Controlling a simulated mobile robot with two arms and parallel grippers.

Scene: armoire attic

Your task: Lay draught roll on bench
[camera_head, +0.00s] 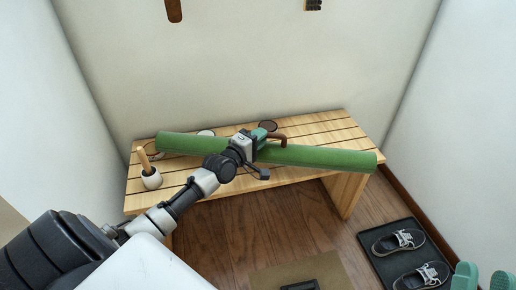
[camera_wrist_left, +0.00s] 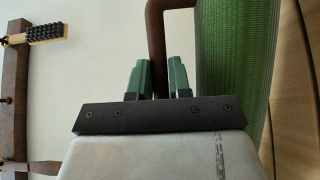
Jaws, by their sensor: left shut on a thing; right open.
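The draught roll (camera_head: 320,157) is a long green cylinder that lies lengthwise across the wooden slatted bench (camera_head: 340,127) in the head view. Its right end reaches the bench's front right edge. I cannot tell whether it touches the slats or hangs just above them. My left gripper (camera_head: 266,138) is at the roll's middle, shut on its brown loop handle. In the left wrist view the handle (camera_wrist_left: 156,50) stands between the green fingertips (camera_wrist_left: 160,78), beside the green roll (camera_wrist_left: 235,70). My right gripper is out of view.
A white pot with a wooden handle (camera_head: 151,179) stands at the bench's left end. A dark round item (camera_head: 267,126) and a pale one (camera_head: 206,133) lie behind the roll. Shoes stand on a black tray (camera_head: 372,240) on the floor at right. White walls enclose the bench.

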